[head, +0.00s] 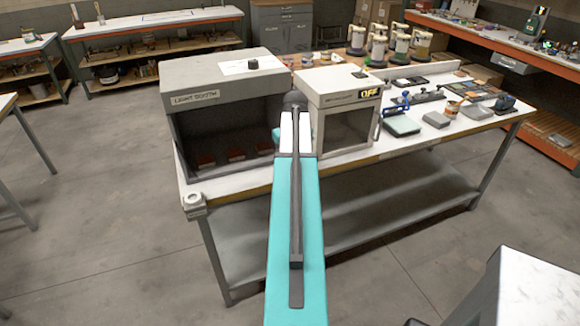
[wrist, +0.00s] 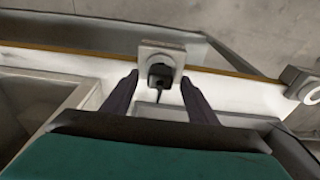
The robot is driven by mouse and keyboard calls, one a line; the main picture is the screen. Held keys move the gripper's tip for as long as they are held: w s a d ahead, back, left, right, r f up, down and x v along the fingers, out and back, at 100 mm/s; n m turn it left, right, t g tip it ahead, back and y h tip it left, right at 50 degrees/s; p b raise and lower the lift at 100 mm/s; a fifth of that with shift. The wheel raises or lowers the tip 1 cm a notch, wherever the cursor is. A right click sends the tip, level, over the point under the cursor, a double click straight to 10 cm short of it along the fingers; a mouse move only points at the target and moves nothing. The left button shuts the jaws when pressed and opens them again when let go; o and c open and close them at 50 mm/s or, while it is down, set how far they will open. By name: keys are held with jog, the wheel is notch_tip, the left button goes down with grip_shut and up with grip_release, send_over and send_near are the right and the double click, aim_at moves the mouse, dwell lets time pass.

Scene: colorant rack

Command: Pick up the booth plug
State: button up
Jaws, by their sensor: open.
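The booth plug (wrist: 160,73) is a small black plug in the wrist view, seated in a square grey socket box (wrist: 162,48) at the table's edge. A dark cord runs from it toward the bottom of the picture. My gripper (wrist: 159,79) is open, one dark finger on each side of the plug, with visible gaps between the fingers and the plug. How far the fingertips are above it I cannot tell. In the head view my arm hides the plug and most of the gripper. The light booth (head: 181,82) stands to the left of my arm.
A white cabinet (head: 326,91) with a display reading OFF stands just right of my arm. A second, grey socket (head: 193,203) sits at the table's front left corner; a round socket (wrist: 310,90) shows at the wrist view's right edge. Tools and tins fill the table's right side.

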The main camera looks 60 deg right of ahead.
jog(key=shift+w+f, duration=0.15)
jog(key=shift+f, duration=0.85)
jog(key=c, duration=1.1)
jog(key=shift+d+r, duration=0.1)
jog(key=shift+r, duration=0.1)
jog(key=shift+r+b, duration=0.7)
jog(key=shift+r, duration=0.85)
jog(key=s+b, duration=0.1)
jog(key=s, duration=0.4)
jog(key=s+a+r+b, duration=0.1)
jog(key=s+b, duration=0.1)
jog(key=s, duration=0.3)
jog(key=s+b, duration=0.1)
jog(key=s, duration=0.5)
jog(key=shift+a+r, duration=0.3)
